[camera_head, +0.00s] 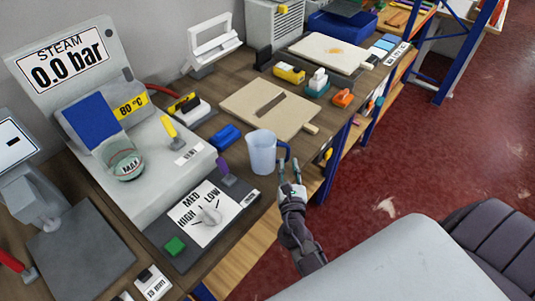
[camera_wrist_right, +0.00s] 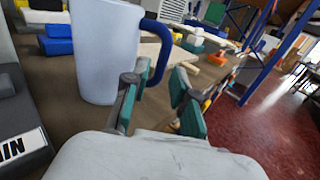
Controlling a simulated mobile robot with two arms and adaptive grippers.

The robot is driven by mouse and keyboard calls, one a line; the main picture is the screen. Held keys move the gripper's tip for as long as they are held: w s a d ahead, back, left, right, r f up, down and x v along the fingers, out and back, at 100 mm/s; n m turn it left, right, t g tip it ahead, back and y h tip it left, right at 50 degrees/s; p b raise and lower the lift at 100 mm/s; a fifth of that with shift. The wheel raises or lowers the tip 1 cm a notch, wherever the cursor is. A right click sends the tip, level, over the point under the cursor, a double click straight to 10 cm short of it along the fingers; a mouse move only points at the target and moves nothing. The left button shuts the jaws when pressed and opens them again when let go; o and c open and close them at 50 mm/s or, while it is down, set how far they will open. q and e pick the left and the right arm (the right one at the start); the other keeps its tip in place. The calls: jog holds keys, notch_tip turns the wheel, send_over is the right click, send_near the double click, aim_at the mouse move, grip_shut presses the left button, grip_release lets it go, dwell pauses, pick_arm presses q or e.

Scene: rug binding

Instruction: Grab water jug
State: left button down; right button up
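The water jug (camera_head: 262,154) is a pale translucent jug with a blue handle (camera_head: 284,151) on its right side. It stands upright on the wooden workbench, between the dial panel and the wooden board. My right gripper (camera_head: 289,174) is just right of and in front of the jug, near the bench edge. In the right wrist view the jug (camera_wrist_right: 103,55) fills the left part, and my right gripper (camera_wrist_right: 155,98) has its fingers spread apart. The handle's lower end shows close beside the left finger, and I cannot tell whether they touch. My left gripper is not in view.
A dial panel (camera_head: 187,247) marked MED and LOW lies left of the jug. A steam unit (camera_head: 160,185) stands behind it. A blue block (camera_head: 225,137) and a wooden board (camera_head: 250,97) are behind the jug. A blue rack post (camera_head: 337,150) stands at right, beyond it open red floor.

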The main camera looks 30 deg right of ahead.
aim_at(288, 156)
jog(key=x, duration=0.5)
jog(key=shift+w+d+f, duration=0.1)
jog(key=shift+d+f, duration=0.05)
jog(key=shift+f, duration=0.15)
grip_shut()
jog(key=shift+r, duration=0.1)
